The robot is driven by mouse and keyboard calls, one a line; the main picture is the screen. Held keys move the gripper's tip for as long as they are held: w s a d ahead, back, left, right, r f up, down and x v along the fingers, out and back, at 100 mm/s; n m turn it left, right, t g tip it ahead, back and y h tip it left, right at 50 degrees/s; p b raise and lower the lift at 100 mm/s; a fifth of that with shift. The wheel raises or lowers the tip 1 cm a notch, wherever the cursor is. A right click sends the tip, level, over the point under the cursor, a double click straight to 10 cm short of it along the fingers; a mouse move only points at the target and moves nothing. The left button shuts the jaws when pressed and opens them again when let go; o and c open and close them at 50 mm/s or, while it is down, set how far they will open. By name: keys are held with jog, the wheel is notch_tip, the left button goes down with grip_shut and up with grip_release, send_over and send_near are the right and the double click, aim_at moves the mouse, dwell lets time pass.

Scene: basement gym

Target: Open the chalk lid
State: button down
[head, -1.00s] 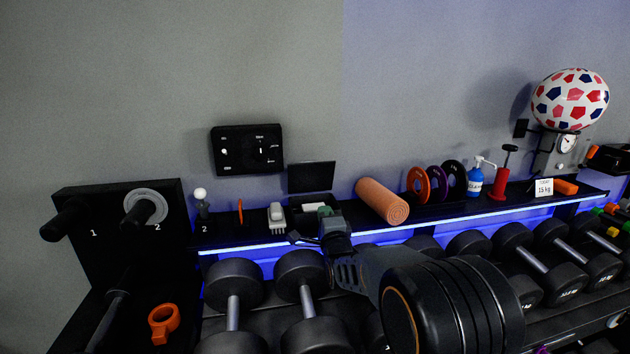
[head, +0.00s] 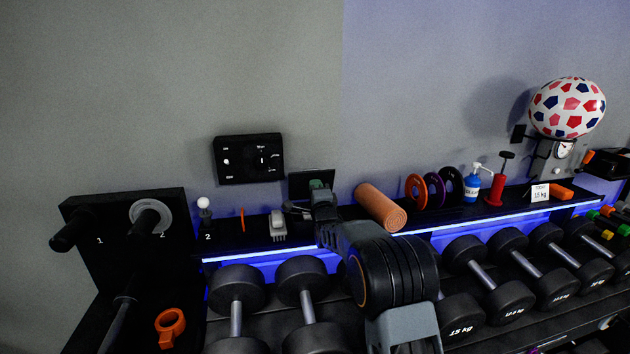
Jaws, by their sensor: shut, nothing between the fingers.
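The chalk lid (head: 299,186) is a dark flat panel standing raised against the wall, behind the shelf. My gripper (head: 290,208) is just in front of it and lower, pointing left, with its fingers shut and nothing between them. My wrist covers part of the lid's right side. The chalk box under the lid is mostly hidden behind my wrist and gripper. I cannot tell whether the fingers touch the lid or the box.
A grey-white brush-like object (head: 278,226) stands just left of my gripper. An orange foam roller (head: 380,206) lies close on the right. A black control panel (head: 248,159) hangs on the wall. Dumbbells (head: 236,290) fill the rack below.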

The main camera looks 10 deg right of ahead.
jog(key=shift+w+r, duration=0.15)
jog(key=shift+w, duration=0.4)
jog(key=shift+w+b, duration=0.25)
jog(key=shift+b, duration=0.9)
jog(key=shift+w+r+b, duration=0.45)
jog(key=shift+w+b, duration=0.1)
jog(key=shift+b, duration=0.45)
